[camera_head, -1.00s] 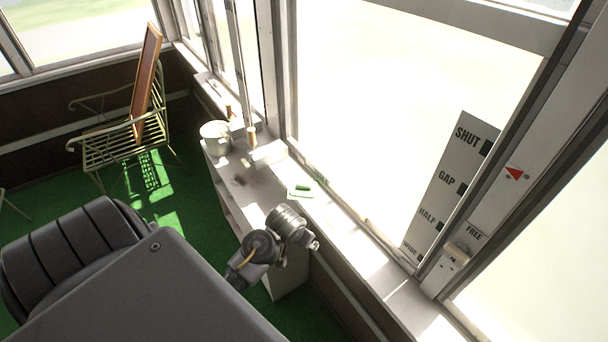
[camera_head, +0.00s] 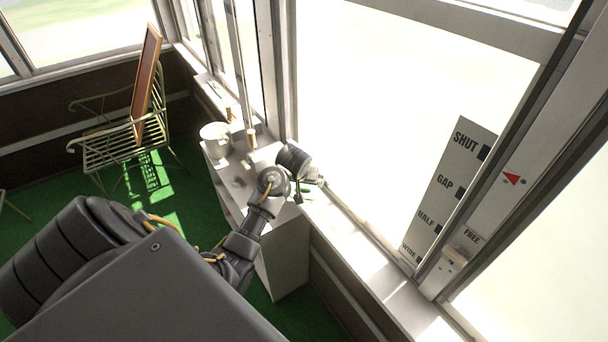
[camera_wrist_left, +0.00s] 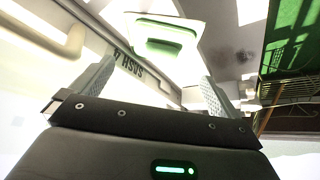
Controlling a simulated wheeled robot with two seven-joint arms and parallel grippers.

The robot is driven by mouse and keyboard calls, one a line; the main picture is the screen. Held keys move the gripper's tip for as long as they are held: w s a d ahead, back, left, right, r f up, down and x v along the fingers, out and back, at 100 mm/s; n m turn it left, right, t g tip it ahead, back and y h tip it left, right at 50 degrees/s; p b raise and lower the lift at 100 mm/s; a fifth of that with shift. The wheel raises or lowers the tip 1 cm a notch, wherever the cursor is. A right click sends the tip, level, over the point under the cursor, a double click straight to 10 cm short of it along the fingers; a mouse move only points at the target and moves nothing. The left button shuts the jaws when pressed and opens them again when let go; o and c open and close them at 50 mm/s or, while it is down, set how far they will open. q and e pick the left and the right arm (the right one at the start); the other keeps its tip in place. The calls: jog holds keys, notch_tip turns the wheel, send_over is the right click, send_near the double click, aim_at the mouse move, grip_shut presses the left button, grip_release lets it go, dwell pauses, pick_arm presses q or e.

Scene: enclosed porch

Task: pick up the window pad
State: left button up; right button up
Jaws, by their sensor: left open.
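The window pad is a white pad with a green grip; it shows in the left wrist view (camera_wrist_left: 150,24), ahead of the jaws and between the fingers in the picture, with a visible gap to the fingertips. My right gripper is in neither view.
The white sill (camera_head: 345,232) runs along the large window. A white bucket (camera_head: 215,139) stands on the white cabinet (camera_head: 283,257) by the window, near a pole (camera_head: 240,75). A lettered board (camera_head: 450,185) stands at right. A metal chair (camera_head: 112,146) holds a framed panel (camera_head: 147,85).

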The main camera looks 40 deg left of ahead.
aim_at(304, 186)
pick_arm(q)
jog(key=shift+x, duration=0.95)
jog(key=shift+w+a+f+p, duration=0.15)
jog(key=shift+p, duration=0.15)
jog(key=shift+p+x, duration=0.5)
jog(key=shift+x, duration=1.85)
jog(key=c, duration=1)
jog(key=shift+o, duration=0.2)
jog(key=shift+r+b, duration=0.4)
jog(key=shift+r, duration=0.1)
jog(key=r, duration=0.2)
jog(key=shift+s+d+r+b, duration=0.25)
jog(key=shift+r+b, duration=0.15)
jog(key=s+d+r+b, duration=0.3)
jog(key=s+d+r, duration=0.4)
jog(key=s+r, duration=0.2)
jog(key=shift+s+d+r, duration=0.15)
jog(key=shift+s+d, duration=0.1)
jog(key=shift+s, duration=0.8)
